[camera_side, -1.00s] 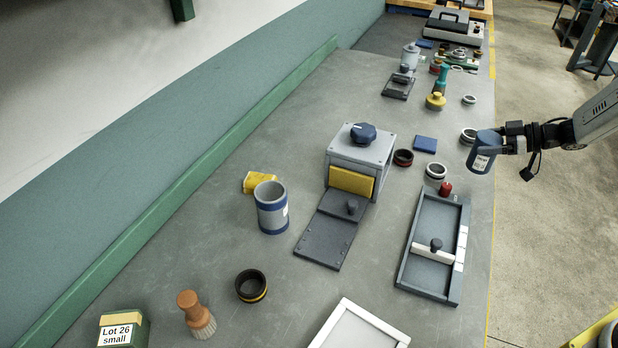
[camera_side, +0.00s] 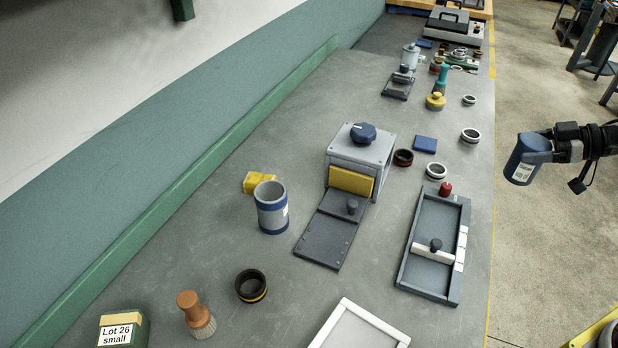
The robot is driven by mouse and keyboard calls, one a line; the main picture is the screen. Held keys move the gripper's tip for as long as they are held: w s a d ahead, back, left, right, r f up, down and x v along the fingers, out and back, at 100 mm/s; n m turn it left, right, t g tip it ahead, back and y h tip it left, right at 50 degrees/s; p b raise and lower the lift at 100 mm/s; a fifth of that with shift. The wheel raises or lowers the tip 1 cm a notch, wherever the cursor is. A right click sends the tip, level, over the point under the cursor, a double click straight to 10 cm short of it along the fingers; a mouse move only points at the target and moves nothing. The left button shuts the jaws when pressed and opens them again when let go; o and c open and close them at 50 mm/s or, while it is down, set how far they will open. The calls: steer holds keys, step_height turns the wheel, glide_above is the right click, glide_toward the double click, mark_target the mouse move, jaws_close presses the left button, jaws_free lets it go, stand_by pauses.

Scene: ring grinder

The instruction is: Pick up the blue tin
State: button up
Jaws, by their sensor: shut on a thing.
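The blue tin (camera_side: 525,160) is a small dark blue cylinder with a white label low on its side. It is in the air at the right, past the bench's right edge, with the floor behind it, and it leans slightly. My gripper (camera_side: 548,150) comes in from the right and is shut on the tin. The fingertips are partly hidden against the tin.
The grey bench (camera_side: 390,310) holds a grey box with a dark blue knob (camera_side: 362,133), a framed tray (camera_side: 403,270), a grey canister with blue bands (camera_side: 272,208), a brush (camera_side: 196,312) and several rings. Open floor (camera_side: 545,250) lies right of the bench.

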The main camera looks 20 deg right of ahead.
steer(key=shift+s+r, duration=0.15)
steer(key=shift+s, duration=0.1)
steer(key=shift+a, duration=0.1)
stand_by(0.4)
